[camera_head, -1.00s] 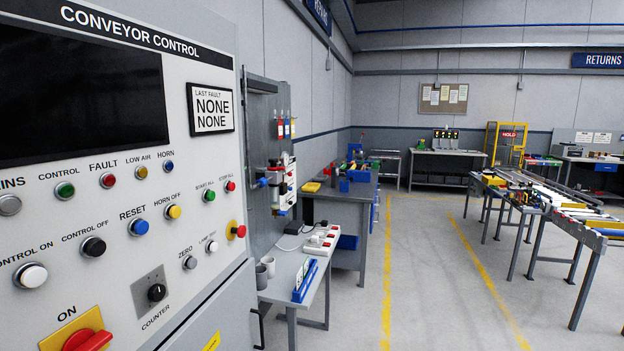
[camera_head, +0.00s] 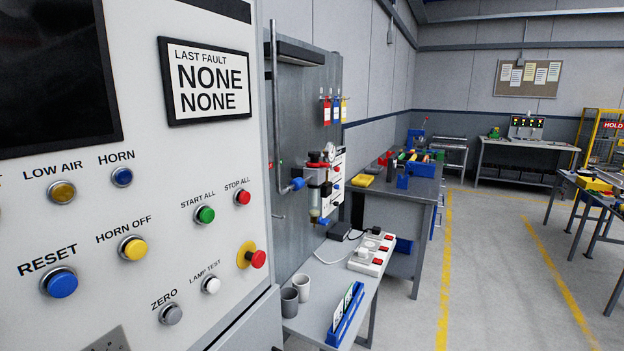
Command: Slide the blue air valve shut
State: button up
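An air unit (camera_head: 322,185) with a round gauge and a clear bowl is mounted on a grey panel beyond the control cabinet. A grey pipe (camera_head: 277,140) runs down the panel and bends toward the unit. A blue part (camera_head: 298,184), seemingly the air valve, sits where the pipe meets the unit's left side. Another small blue part (camera_head: 323,222) shows at the unit's bottom. Whether the valve is open or shut is too small to tell. My gripper is not in view.
The conveyor control cabinet (camera_head: 200,150) fills the left side, close by. A workbench (camera_head: 405,225) stands behind.

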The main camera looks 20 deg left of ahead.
aim_at(299, 182)
jog(key=u, duration=0.25)
jog(key=i, duration=0.85)
jog(key=u, duration=1.2)
jog(key=i, duration=0.55)
jog(key=u, duration=0.55)
